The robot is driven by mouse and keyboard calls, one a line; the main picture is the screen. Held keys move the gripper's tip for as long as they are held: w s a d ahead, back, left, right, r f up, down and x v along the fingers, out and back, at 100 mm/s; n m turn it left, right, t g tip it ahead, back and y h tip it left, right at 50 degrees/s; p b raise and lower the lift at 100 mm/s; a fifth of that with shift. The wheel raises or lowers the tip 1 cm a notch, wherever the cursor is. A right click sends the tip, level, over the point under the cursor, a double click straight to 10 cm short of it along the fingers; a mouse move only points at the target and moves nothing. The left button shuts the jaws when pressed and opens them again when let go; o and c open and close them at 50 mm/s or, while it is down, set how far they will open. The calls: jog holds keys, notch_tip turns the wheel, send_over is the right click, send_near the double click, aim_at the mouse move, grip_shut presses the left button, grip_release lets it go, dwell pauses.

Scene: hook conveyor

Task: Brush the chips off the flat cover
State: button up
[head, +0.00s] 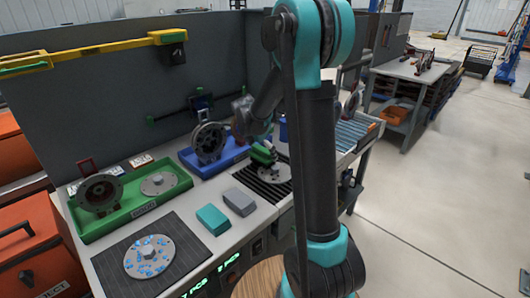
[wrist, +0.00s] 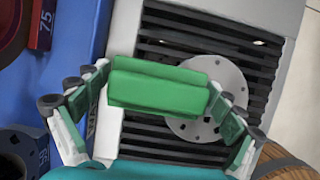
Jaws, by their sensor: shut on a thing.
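My gripper (head: 262,150) is shut on a green block-shaped brush (wrist: 158,88), gripped at its two ends. Its underside and any bristles are hidden. In the wrist view the brush hangs over a dark slotted grate and covers the left part of a flat grey round cover (wrist: 232,75). This cover has holes and also shows on the grate in the head view (head: 277,175). I see no clear chips on its visible part. Whether the brush touches it I cannot tell. Another flat round cover (head: 140,268), strewn with blue chips, lies on a dark ribbed mat at the front left.
A green tray (head: 120,222) holds a dark ring-shaped housing (head: 99,193) and another flat disc (head: 159,184). A blue tray (head: 222,165) with a round housing (head: 208,141) stands behind. A teal block (head: 212,219) and a grey block (head: 239,202) lie near the front edge.

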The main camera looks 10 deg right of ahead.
aim_at(259, 157)
jog(key=shift+s+a, duration=0.5)
jog(key=shift+a, duration=0.2)
jog(key=shift+s+a, duration=0.45)
jog(key=shift+a, duration=0.25)
jog(key=shift+w+d, duration=0.65)
jog(key=shift+d, duration=0.3)
jog(key=shift+w+d, duration=0.6)
jog(key=shift+d, duration=0.3)
jog(key=shift+r, duration=2.95)
